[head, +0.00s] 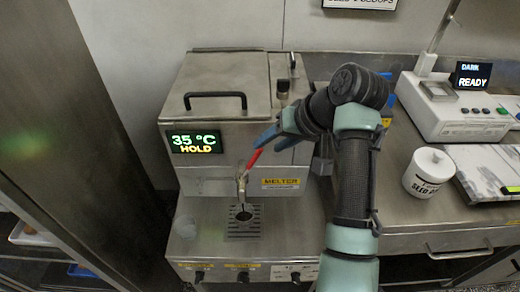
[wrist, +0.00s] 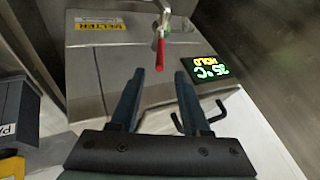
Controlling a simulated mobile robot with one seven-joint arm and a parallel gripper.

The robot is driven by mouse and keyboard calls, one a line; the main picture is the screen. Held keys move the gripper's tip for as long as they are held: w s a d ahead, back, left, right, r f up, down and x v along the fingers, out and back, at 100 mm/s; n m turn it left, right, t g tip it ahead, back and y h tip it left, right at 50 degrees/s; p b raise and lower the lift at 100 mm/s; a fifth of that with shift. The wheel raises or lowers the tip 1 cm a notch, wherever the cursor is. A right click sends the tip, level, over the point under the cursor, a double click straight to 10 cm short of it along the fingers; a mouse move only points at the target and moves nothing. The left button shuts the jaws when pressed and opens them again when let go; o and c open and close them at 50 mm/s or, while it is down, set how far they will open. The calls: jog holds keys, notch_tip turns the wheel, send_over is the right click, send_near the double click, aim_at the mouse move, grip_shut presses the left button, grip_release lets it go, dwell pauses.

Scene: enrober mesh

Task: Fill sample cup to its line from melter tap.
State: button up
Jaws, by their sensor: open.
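The steel melter (head: 225,105) stands at the middle of the head view, its display reading 35 °C HOLD. Its tap (head: 242,188) is on the front, with a red lever handle (head: 254,160) slanting up. Below the tap is a drip grate (head: 244,232) with a small dark round shape; I cannot tell whether it is a cup or an opening. My gripper (head: 272,140) is open beside the red handle. In the wrist view the handle (wrist: 160,52) lies between and beyond the fingertips (wrist: 157,80), apparently untouched.
A white lidded seed pot (head: 427,175) stands on the counter at right. Behind it is a white device (head: 455,112) with a READY display. A clipboard-like pad (head: 492,172) lies at far right. A tall steel panel (head: 60,130) bounds the left side.

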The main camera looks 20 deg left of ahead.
jog(key=shift+v, duration=1.95)
dwell(6.0)
